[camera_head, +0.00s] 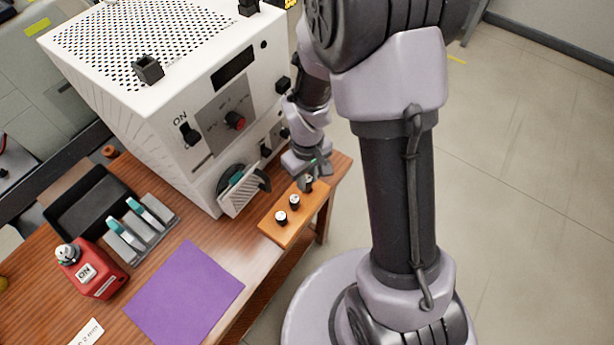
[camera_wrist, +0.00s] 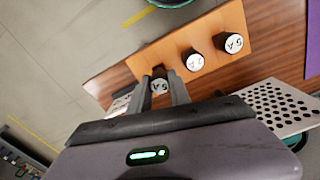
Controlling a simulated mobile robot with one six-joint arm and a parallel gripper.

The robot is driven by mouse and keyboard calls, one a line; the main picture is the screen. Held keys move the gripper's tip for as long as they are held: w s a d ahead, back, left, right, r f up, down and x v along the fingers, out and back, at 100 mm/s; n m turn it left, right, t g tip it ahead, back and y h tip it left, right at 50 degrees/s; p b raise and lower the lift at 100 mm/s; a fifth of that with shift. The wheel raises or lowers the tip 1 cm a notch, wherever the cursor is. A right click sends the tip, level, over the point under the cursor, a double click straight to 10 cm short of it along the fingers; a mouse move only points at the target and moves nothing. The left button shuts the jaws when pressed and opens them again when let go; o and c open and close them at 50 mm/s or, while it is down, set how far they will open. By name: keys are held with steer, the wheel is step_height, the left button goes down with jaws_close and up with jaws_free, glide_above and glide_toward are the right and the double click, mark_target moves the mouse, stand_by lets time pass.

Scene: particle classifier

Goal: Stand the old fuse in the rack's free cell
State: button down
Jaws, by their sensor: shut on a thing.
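The orange rack (camera_head: 305,216) lies at the table's far right corner, beside the white machine; it also shows in the wrist view (camera_wrist: 207,34). Two black fuses with white caps stand in it, a near one (camera_head: 281,217) and a middle one (camera_head: 294,201). In the wrist view their caps read 5 A (camera_wrist: 233,42) and 2 A (camera_wrist: 194,61). My gripper (camera_head: 312,176) is shut on a third fuse (camera_wrist: 159,86), whose cap appears to read 5 A, at the rack's far end. The fingers hide its lower part, so I cannot tell whether it is seated.
The white machine (camera_head: 170,90) stands close left of my gripper, with an open perforated flap (camera_head: 240,190) near the rack. The floor at right is clear.

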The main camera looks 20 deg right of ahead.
steer(key=shift+f+b, duration=0.7)
steer(key=shift+f, duration=0.2)
steer(key=c, duration=1.1)
jaws_free()
step_height(320, 180, up, 17)
steer(key=p, duration=0.8)
steer(key=shift+r, duration=0.2)
steer(key=s+a+r+m+t, duration=0.1)
steer(key=s+r+m+t, duration=0.1)
steer(key=s+r+m, duration=0.1)
steer(key=s+a+r+m+t+y, duration=0.1)
steer(key=s+r+m+t, duration=0.1)
steer(key=s+r, duration=0.3)
steer(key=s+a+r+m+t+y, duration=0.1)
steer(key=s+r+m, duration=0.2)
steer(key=s+r, duration=0.2)
steer(key=shift+a+r+m+t+b, duration=0.15)
steer(key=shift+a+r+t+b, duration=0.05)
steer(key=shift+r, duration=0.75)
steer(key=shift+a+r+m+t+b, duration=0.15)
steer(key=shift+a+r+t+b, duration=0.05)
steer(key=shift+r, duration=0.75)
